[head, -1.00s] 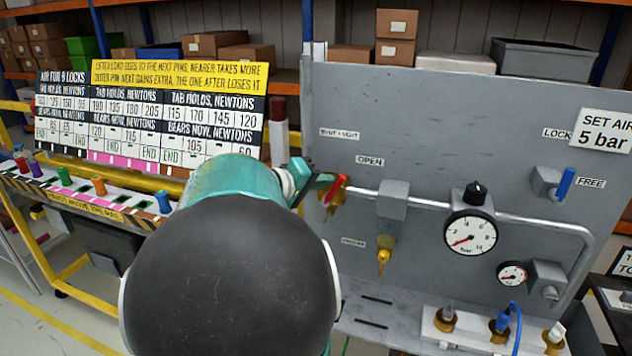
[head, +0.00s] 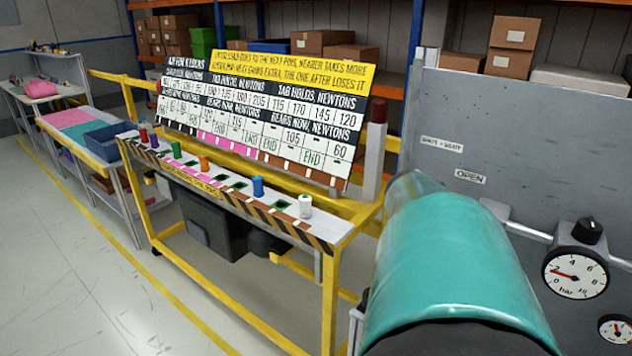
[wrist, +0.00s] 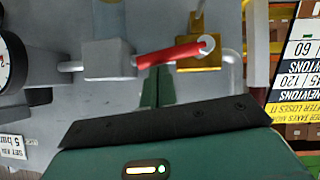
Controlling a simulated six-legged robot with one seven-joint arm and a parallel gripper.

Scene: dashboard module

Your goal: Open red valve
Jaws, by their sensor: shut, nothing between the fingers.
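The red valve's lever (wrist: 172,53) shows in the wrist view, with its round grey nut at the right end over a brass body (wrist: 200,65). The lever lies roughly in line with the grey pipe, its free end beside a grey block (wrist: 108,58). My gripper (wrist: 156,78) is shut and empty, its dark green fingers close by the lever's free end. I cannot tell whether they touch it. In the head view my teal arm hides the valve and gripper. The large gauge (head: 575,274) has its red needle near 2.
The grey panel (head: 530,140) with an OPEN label (head: 470,176) stands at the right. A yellow-framed bench (head: 335,230) with coloured pegs and a number board (head: 265,105) stands left of my arm. Clear floor (head: 90,290) lies at the lower left.

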